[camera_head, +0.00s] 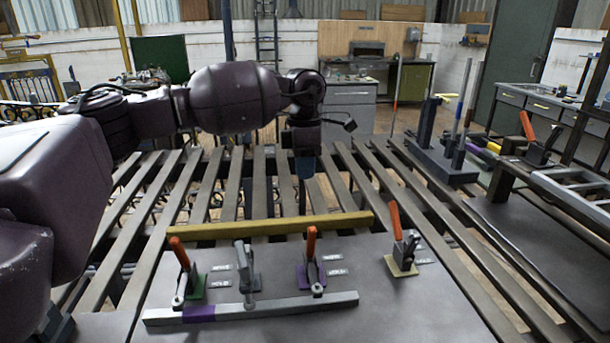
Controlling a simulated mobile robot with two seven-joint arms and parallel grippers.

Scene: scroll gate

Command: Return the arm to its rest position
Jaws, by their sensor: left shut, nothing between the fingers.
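My left arm reaches in from the left across the slatted table. My left gripper (303,196) points down above the slats, behind the yellow bar (270,226); it is shut and empty. It looks apart from the clamps and bars. On the grey plate (400,318) stand a green-based clamp (193,283), a grey upright piece (245,270), a purple-based clamp (310,270) and a clamp on a yellowish base (402,252). The clamps have orange handles. A grey bar with a purple section (255,309) lies along the front. My right gripper is not in view.
A dark stand with upright posts (440,160) is at the right of the slats. Beside it is another fixture with an orange-handled clamp (538,150) and grey rails. A workbench (350,105) stands far behind. Bare slats (185,190) lie below my arm.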

